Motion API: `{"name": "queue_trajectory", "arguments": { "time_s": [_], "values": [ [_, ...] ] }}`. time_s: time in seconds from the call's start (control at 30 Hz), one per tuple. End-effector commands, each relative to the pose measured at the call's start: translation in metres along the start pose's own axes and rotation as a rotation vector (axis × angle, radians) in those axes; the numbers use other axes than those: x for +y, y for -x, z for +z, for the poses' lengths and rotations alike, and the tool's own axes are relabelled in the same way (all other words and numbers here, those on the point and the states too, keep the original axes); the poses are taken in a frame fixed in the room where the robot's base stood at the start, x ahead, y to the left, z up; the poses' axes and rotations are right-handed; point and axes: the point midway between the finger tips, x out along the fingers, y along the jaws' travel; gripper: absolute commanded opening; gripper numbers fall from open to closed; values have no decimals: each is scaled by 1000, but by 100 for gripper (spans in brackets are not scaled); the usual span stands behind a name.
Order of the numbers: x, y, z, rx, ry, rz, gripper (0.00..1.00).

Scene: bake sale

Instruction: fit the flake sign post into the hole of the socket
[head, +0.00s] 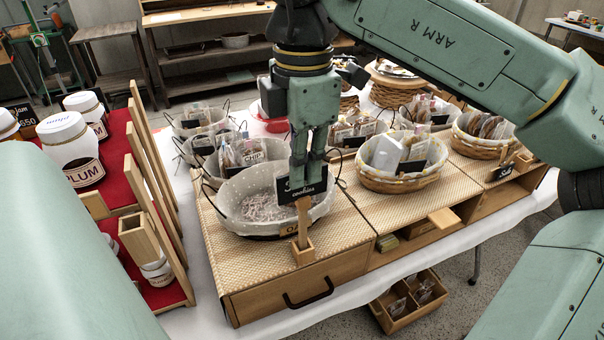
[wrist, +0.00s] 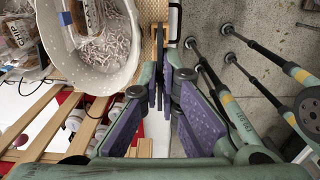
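The sign (head: 303,186) is a small black board reading "cookies" on its lower line; its upper line is partly covered by my fingers. Its wooden post (head: 303,218) points down and looks near upright. My gripper (head: 304,178) is shut on the board from above. In the wrist view the fingertips (wrist: 163,86) are close together, with the dark board edge-on (wrist: 159,62) between them. The socket (head: 303,254) is a small wooden block at the front edge of the mat-topped stand. The post's lower end meets the socket's top in the picture; I cannot tell how deep it sits in the hole.
A white-lined basket (head: 245,205) with shredded filler stands close behind the sign. More lined baskets, such as one with packets (head: 398,178), stand to the right. Upright wooden frames (head: 160,190) and plum jars (head: 70,148) are at left. A drawer handle (head: 307,292) is below.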

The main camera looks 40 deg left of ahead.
Motion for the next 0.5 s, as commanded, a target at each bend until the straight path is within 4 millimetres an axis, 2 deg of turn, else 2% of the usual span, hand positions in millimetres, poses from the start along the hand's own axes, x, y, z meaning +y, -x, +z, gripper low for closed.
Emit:
{"name": "queue_trajectory", "arguments": {
  "time_s": [0.3,0.5],
  "values": [
    [0,1,0,0,0,0,0],
    [0,8,0,-1,0,0,0]
  ]
}}
